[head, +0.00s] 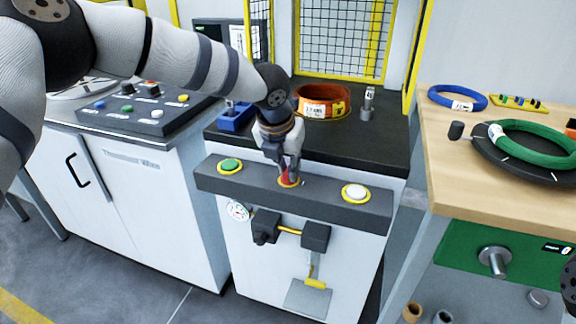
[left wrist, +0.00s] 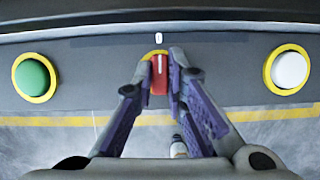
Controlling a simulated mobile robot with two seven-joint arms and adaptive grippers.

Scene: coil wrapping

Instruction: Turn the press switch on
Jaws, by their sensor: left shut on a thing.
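The press switch is a red knob (left wrist: 159,74) with a yellow ring, in the middle of the dark front panel (head: 215,183) of the press. It also shows in the head view (head: 288,179), partly covered by my gripper. My left gripper (head: 284,168) reaches down to it from above. In the left wrist view the two fingertips (left wrist: 160,78) are closed on the sides of the red knob, which points straight up the picture. A small white mark (left wrist: 158,37) is on the panel beyond the knob. My right gripper is not in view.
A green button (head: 230,165) and a white button (head: 355,192) flank the switch. A gauge (head: 238,211) and dark blocks sit below the panel. An orange coil (head: 322,101) lies on the black press top, before a yellow-framed guard. A wooden table (head: 450,185) with a green coil (head: 533,143) stands right.

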